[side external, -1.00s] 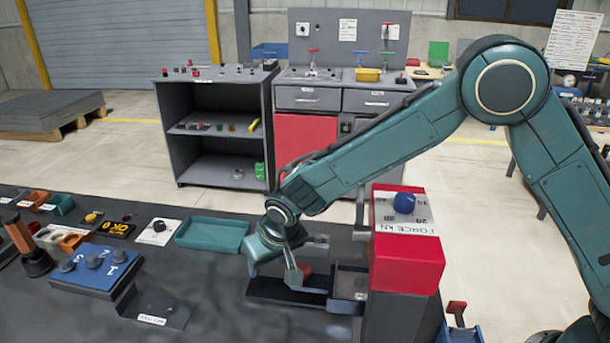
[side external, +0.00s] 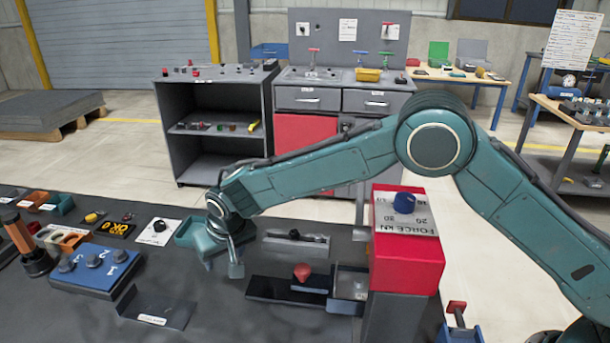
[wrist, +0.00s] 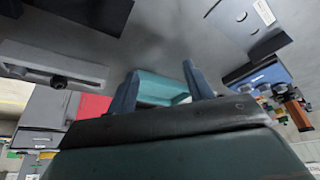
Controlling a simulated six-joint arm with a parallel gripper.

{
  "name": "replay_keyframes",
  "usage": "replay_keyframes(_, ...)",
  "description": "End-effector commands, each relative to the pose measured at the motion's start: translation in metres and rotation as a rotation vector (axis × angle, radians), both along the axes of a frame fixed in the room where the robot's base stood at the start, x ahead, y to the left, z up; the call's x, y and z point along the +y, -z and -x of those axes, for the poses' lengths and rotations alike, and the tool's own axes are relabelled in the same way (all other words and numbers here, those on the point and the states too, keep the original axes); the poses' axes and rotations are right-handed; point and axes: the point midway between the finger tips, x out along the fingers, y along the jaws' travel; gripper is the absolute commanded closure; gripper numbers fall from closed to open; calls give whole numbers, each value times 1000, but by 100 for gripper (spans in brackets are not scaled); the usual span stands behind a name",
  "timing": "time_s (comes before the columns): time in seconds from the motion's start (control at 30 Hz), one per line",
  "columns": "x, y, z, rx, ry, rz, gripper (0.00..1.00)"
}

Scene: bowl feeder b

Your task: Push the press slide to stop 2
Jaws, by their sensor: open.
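The press (side external: 408,262) is a red box marked FORCE kN with a blue knob on top. At its left foot is a dark flat track (side external: 272,288) with a red knob (side external: 302,272) standing on it, apparently the slide's handle. Stop markings cannot be read. My gripper (side external: 236,270) is left of the red knob, above the bench and apart from the knob. In the wrist view my gripper (wrist: 160,70) has its two fingers spread with nothing between them; the teal tray shows beyond.
A grey slotted bar with a dark knob (side external: 295,240) lies behind the track. The teal tray (side external: 186,234) is partly hidden behind my gripper. A blue panel with knobs (side external: 97,267) and a dark bracket (side external: 160,310) stand to the left. The bench front is clear.

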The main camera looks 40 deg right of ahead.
Motion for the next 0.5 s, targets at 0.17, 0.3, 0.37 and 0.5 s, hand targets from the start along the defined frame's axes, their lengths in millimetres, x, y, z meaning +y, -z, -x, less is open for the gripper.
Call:
replay_keyframes(0.17,7,-4,-6,-1,-2,-1,49)
replay_keyframes(0.3,7,-20,1,-3,-2,-1,49)
replay_keyframes(0.37,7,-26,4,-2,-2,-1,49)
replay_keyframes(0.5,7,-43,11,-3,-1,-2,49)
